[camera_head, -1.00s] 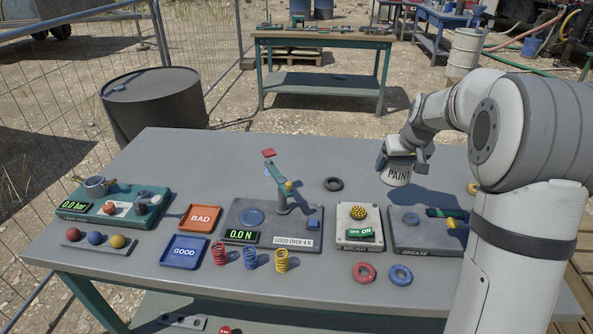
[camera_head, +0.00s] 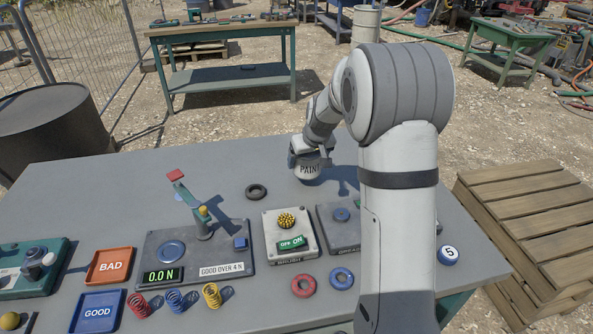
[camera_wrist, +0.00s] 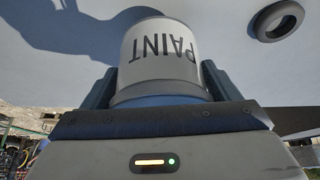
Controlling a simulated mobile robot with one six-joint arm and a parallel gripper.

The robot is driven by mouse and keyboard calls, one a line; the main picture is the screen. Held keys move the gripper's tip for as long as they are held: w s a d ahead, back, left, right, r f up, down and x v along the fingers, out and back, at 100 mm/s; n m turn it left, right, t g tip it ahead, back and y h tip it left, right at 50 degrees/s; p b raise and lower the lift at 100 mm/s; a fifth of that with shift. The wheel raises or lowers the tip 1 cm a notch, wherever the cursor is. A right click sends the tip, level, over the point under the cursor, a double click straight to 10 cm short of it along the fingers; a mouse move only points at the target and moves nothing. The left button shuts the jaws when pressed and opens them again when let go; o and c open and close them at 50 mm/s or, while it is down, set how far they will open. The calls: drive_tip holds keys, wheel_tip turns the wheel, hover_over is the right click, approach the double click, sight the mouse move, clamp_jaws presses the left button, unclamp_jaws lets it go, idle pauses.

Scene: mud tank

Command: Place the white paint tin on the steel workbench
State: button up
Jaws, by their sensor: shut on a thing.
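The white paint tin (camera_head: 308,168), lettered PAINT, is in my gripper (camera_head: 309,157) over the back right of the near grey-topped workbench (camera_head: 100,190). It looks held above the top, with its shadow to the right; the exact gap is unclear. In the wrist view the tin (camera_wrist: 160,52) sits between both fingers of my gripper (camera_wrist: 156,88), its lettering upside down. The fingers are shut on its sides.
A black ring (camera_head: 256,192), a brush unit (camera_head: 290,235) and a test stand (camera_head: 195,250) are on the near bench. A wood-topped bench (camera_head: 222,75) stands behind, a green table (camera_head: 508,45) back right. Pallets (camera_head: 535,210) are at right, a dark drum (camera_head: 50,135) at left.

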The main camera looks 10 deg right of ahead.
drive_tip(key=shift+d+f, duration=0.1)
drive_tip(key=shift+f, duration=1.8)
drive_tip(key=shift+f, duration=0.1)
drive_tip(key=o, duration=1.3)
drive_tip(key=shift+c, duration=0.2)
